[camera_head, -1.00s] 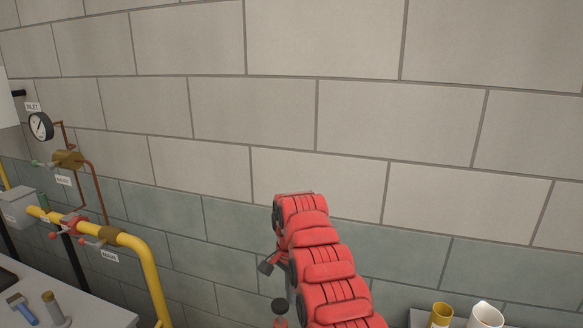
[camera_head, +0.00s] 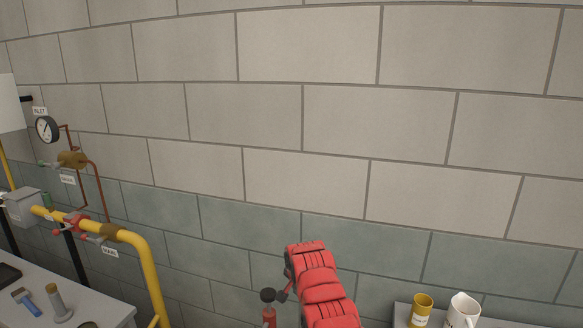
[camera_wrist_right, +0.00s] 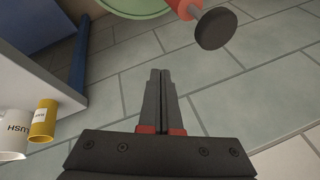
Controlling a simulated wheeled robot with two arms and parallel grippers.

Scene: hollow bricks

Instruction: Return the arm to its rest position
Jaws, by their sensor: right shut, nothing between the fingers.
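My right arm (camera_head: 323,285), in red covers, rises from the bottom of the head view in front of the block wall. A small dark part at its upper left end may be the gripper, but it is too small to read there. In the right wrist view my right gripper (camera_wrist_right: 161,75) has its two black fingers together with nothing between them. My left gripper is not in view.
A red post with a black knob (camera_head: 268,296) stands just left of the arm; a similar knob (camera_wrist_right: 216,28) shows in the wrist view. A yellow pipe (camera_head: 150,262) and bench (camera_head: 98,308) lie left.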

